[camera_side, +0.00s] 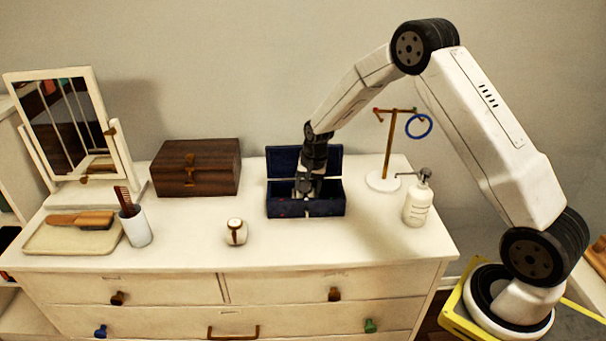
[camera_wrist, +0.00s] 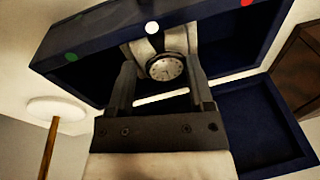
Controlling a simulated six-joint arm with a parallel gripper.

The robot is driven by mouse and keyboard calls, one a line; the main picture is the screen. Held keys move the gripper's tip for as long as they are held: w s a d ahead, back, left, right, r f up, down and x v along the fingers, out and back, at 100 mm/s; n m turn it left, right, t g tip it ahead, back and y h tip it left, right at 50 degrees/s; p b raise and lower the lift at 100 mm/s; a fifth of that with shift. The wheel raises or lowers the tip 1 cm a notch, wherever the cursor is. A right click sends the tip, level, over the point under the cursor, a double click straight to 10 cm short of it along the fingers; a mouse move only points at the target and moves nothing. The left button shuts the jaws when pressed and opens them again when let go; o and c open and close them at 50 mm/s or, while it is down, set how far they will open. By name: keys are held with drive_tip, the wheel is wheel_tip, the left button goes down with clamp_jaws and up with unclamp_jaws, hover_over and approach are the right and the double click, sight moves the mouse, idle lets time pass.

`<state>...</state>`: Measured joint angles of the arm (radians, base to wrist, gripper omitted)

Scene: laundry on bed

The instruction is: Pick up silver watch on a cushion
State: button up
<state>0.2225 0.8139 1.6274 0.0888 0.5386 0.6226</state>
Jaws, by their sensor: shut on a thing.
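My gripper (camera_side: 304,188) reaches down into the open dark blue box (camera_side: 327,208) on the dresser top. In the wrist view, the two fingers of my gripper (camera_wrist: 162,84) are on either side of a silver watch (camera_wrist: 166,68) with a round pale dial. The watch is on a pale cushion (camera_wrist: 139,48), and the gripper is shut on it. The blue box's wall (camera_wrist: 100,40) surrounds them in that view. In the side view the gripper and the box front mostly hide the watch.
A second pale cushion with a brown-strapped watch (camera_side: 236,232) stands left of the box. A wooden box (camera_side: 195,168), a cup with a comb (camera_side: 134,228), a tray (camera_side: 60,238) and a mirror are further left. A jewellery stand (camera_side: 388,150) and pump bottle (camera_side: 418,203) stand right.

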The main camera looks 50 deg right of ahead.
wheel_tip(320, 180, up, 10)
idle(0.6)
drive_tip(key=shift+f, duration=0.1)
idle(0.3)
